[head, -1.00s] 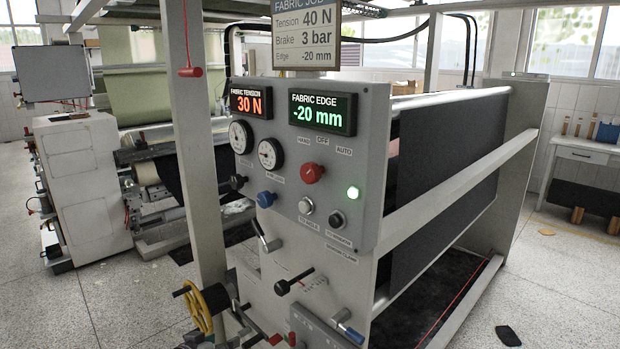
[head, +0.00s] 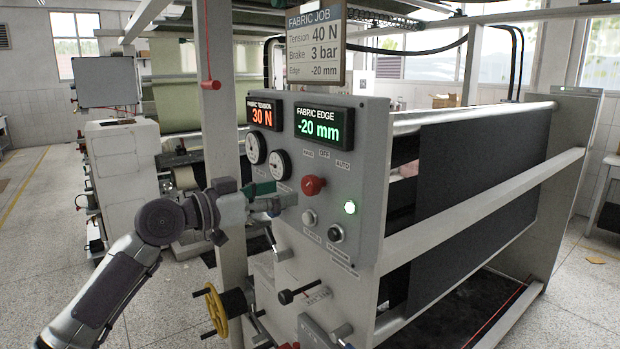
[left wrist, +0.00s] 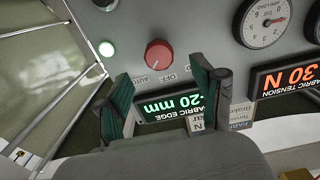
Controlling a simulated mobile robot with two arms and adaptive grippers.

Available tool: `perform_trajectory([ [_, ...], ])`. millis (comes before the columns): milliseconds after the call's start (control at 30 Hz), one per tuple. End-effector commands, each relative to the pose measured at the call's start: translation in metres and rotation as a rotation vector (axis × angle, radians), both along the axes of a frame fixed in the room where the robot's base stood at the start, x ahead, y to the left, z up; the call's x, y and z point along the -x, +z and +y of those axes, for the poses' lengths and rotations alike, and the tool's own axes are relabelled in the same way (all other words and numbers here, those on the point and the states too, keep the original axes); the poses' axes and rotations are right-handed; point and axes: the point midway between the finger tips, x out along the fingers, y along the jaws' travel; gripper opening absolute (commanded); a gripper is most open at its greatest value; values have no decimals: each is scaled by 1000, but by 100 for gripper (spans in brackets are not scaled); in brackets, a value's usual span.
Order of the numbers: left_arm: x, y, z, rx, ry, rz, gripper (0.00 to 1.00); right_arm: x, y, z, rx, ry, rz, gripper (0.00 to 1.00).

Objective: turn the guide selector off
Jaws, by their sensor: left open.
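The guide selector is a red knob (head: 313,185) on the grey control panel, below the labels HAND, OFF and AUTO. It also shows in the left wrist view as a red knob (left wrist: 159,54), just beyond the fingers. I cannot surely tell which label its pointer faces. My left gripper (head: 284,196) is at the panel front, just left of the knob in the head view. In the left wrist view my left gripper (left wrist: 168,86) has its green-padded fingers spread, empty, with the knob between their directions and apart from them. My right gripper is not in view.
A green lamp (head: 350,207) glows right of the knob. A white button (head: 309,217) and a black knob (head: 336,233) sit below. The fabric edge display (head: 322,127) reads -20 mm; the tension display (head: 264,115) reads 30 N. A yellow handwheel (head: 215,309) is lower left.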

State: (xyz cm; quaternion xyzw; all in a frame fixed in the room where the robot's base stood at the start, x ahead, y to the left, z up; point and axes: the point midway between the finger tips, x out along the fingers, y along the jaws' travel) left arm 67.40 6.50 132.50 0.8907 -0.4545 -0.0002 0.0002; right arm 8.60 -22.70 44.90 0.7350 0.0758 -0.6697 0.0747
Motion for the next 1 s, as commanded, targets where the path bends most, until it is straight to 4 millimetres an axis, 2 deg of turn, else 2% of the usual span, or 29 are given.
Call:
perform_trajectory([
  [33, -7, 6, -11, 2, -2, 1, 68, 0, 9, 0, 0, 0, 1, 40],
  [200, -27, 4, -38, 3, -1, 2, 68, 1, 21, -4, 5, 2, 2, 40],
  [400, -42, 2, -58, 3, 0, 2, 68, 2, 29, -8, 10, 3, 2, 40],
  [800, -47, 0, -63, 1, 1, 0, 68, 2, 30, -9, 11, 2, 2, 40],
  [867, -47, 0, -63, 1, 1, 0, 60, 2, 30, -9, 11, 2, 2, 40],
  [1000, -47, 0, -63, 1, 1, 0, 36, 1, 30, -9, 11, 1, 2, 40],
])
